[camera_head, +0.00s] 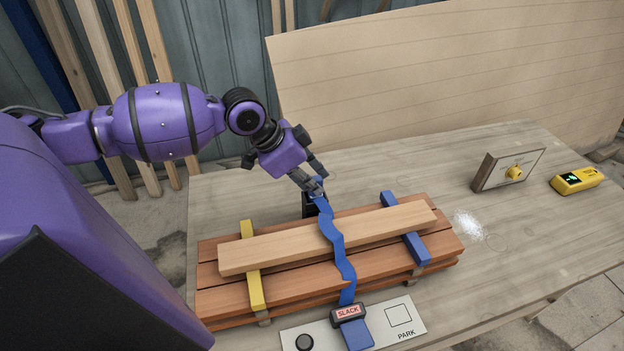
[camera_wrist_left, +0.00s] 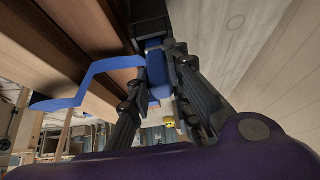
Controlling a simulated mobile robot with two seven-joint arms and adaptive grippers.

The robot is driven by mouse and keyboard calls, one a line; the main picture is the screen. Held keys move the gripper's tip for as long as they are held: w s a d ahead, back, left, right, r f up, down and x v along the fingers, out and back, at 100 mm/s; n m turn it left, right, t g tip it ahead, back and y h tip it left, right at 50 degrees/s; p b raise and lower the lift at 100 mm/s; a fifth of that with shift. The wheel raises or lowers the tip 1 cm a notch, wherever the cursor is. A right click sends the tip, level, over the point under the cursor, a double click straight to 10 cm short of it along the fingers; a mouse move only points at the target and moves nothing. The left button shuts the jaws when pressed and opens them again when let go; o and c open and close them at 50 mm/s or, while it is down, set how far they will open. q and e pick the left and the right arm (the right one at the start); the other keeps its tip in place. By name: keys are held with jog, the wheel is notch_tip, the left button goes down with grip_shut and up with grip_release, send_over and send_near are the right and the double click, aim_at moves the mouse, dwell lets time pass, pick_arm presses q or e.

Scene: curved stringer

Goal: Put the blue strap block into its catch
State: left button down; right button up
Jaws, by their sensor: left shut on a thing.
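My left gripper (camera_head: 316,187) is shut on the blue strap block (camera_head: 318,183) at the back edge of the timber stack. In the left wrist view the blue block (camera_wrist_left: 158,78) sits between the two fingers (camera_wrist_left: 162,72). The blue strap (camera_head: 331,232) runs slack and wavy from the block across the stack to a buckle (camera_head: 348,313) marked SLACK at the front. A dark catch (camera_head: 308,205) stands behind the stack, just below the block, partly hidden. It also shows at the top of the left wrist view (camera_wrist_left: 150,12). I cannot tell whether block and catch touch.
The timber stack (camera_head: 225,303) carries a paler board (camera_head: 270,250), a yellow strip (camera_head: 254,278) and a blue strip (camera_head: 405,230). A white plate marked PARK (camera_head: 408,330) lies in front. A box with a yellow knob (camera_head: 508,170) and a yellow device (camera_head: 577,180) stand right. The table's right side is mostly clear.

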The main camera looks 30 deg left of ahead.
pick_arm(q)
jog(key=c, duration=1.9)
grip_release()
jog(key=shift+f, duration=0.1)
jog(key=shift+o, duration=1.4)
pick_arm(e)
jog(key=shift+a, duration=0.35)
pick_arm(q)
jog(key=shift+a+r, duration=0.1)
jog(key=shift+r, duration=0.25)
jog(key=p+v, duration=0.3)
jog(key=v, duration=0.8)
jog(key=shift+s+r, duration=0.25)
jog(key=shift+r, duration=0.05)
pick_arm(e)
jog(key=r, duration=0.1)
jog(key=w+r, duration=0.1)
jog(key=r, duration=0.1)
jog(key=shift+a, duration=0.2)
pick_arm(q)
jog(key=shift+a, duration=0.1)
pick_arm(e)
jog(key=shift+f, duration=0.15)
